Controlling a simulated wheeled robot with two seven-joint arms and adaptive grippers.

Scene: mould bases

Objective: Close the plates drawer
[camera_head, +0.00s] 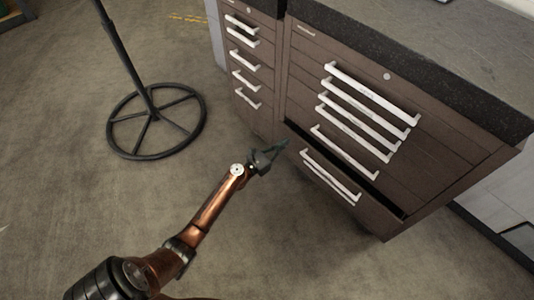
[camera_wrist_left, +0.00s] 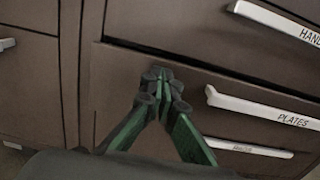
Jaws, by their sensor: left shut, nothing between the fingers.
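The plates drawer is the pulled-out one low in the brown cabinet; its white handle (camera_head: 330,174) sits below a dark open gap. In the left wrist view its handle (camera_wrist_left: 265,107) carries the label PLATES, and a narrow dark gap runs above its front. My left gripper (camera_head: 284,144) is shut and empty, at the left end of this drawer's front. In the left wrist view its green-sided fingertips (camera_wrist_left: 157,75) meet before the front's upper left part, left of the handle. I cannot tell whether they touch it. My right gripper is not in view.
Above are several drawers that look shut, one labelled HAND in part (camera_wrist_left: 285,24). Another white handle (camera_wrist_left: 248,148) sits below the plates one. A narrower drawer column (camera_head: 247,70) stands to the left. A black stand with a ring base (camera_head: 157,122) is on the floor. Floor between is clear.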

